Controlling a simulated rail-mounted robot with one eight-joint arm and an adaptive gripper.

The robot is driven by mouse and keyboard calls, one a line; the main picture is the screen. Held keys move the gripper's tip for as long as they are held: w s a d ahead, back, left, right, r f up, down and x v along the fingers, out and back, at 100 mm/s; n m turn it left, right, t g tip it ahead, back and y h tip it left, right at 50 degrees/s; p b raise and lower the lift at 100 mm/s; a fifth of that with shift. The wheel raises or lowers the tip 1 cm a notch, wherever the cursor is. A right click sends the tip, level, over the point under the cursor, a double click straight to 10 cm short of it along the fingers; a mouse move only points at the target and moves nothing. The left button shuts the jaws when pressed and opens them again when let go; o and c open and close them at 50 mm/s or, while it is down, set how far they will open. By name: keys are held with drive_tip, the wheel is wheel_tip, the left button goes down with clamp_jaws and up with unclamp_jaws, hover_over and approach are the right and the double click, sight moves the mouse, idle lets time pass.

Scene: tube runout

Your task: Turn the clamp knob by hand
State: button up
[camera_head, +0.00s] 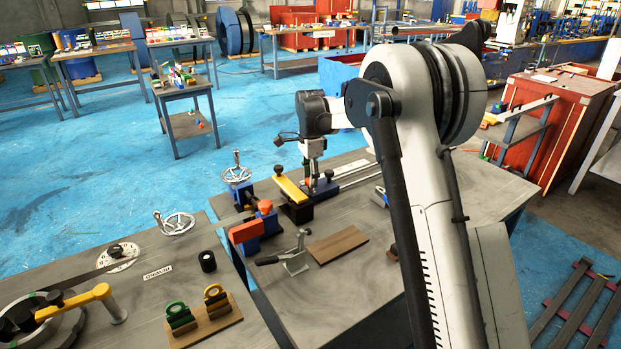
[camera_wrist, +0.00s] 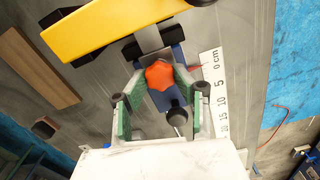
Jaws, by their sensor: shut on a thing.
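The clamp knob (camera_wrist: 161,76), an orange-red lobed knob, sits on a dark blue block (camera_wrist: 176,105) in the wrist view. My gripper (camera_wrist: 160,78) has its green-padded fingers on both sides of the knob, shut on it at the fingertips. In the head view my gripper (camera_head: 313,186) points down over the bench beside the yellow bar (camera_head: 291,188). The knob cannot be made out there. The yellow bar (camera_wrist: 110,24) lies just beyond the knob in the wrist view.
A white centimetre ruler (camera_wrist: 210,95) lies right of the knob. A wooden board (camera_head: 338,245), a toggle clamp (camera_head: 294,256) and a blue vise (camera_head: 250,198) with orange parts stand on the bench. A handwheel (camera_head: 175,222) is on the left bench.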

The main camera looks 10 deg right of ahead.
drive_tip(key=shift+n, duration=0.6)
drive_tip(key=o, duration=0.6)
drive_tip(key=shift+n, duration=0.4)
drive_tip(key=shift+c, duration=0.2)
drive_tip(key=o, duration=0.4)
drive_tip(key=shift+r, duration=0.1)
drive_tip(key=shift+r+p, duration=1.6)
drive_tip(key=shift+r, duration=1.35)
